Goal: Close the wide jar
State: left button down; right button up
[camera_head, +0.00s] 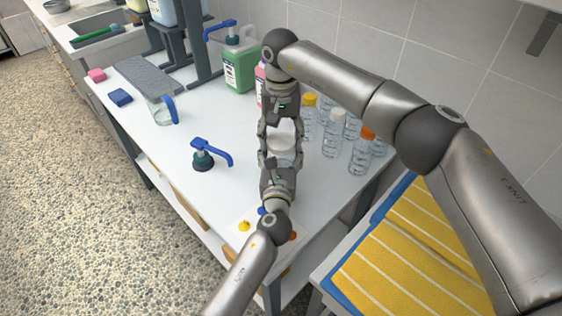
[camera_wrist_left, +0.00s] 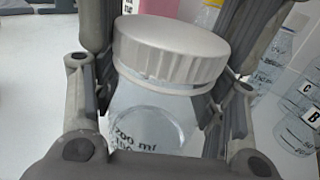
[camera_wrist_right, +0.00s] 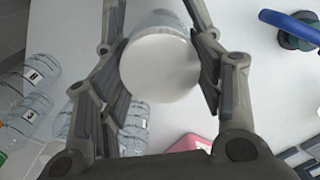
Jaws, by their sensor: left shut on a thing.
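The wide jar (camera_wrist_left: 152,112) is clear with volume marks and stands upright between my two grippers. Its broad white lid (camera_wrist_left: 170,48) sits on the mouth, with a thin strip of neck showing below the rim; I cannot tell whether it is tight. The lid also shows from above in the right wrist view (camera_wrist_right: 160,68) and between the grippers in the head view (camera_head: 282,128). My left gripper (camera_head: 280,162) comes from the front and is shut on the jar's body. My right gripper (camera_head: 281,128) comes from behind, its open fingers close on either side of the lid.
Clear bottles (camera_head: 332,130) with coloured caps stand close on the right. A blue pump head (camera_head: 208,153) stands left of the jar. A green jug (camera_head: 240,65) is behind. A yellow cap (camera_head: 244,226) lies near the front edge. Yellow striped towels (camera_head: 420,250) lie at lower right.

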jog(key=c, duration=0.3)
jog(key=m, duration=0.5)
jog(key=shift+m, duration=0.3)
jog(key=m, duration=1.9)
jog(key=shift+f, duration=0.1)
jog(key=m, duration=0.6)
jog(key=shift+m, duration=0.3)
jog(key=m, duration=0.4)
jog(key=shift+m, duration=0.3)
jog(key=m, duration=1.1)
jog(key=o, duration=1.1)
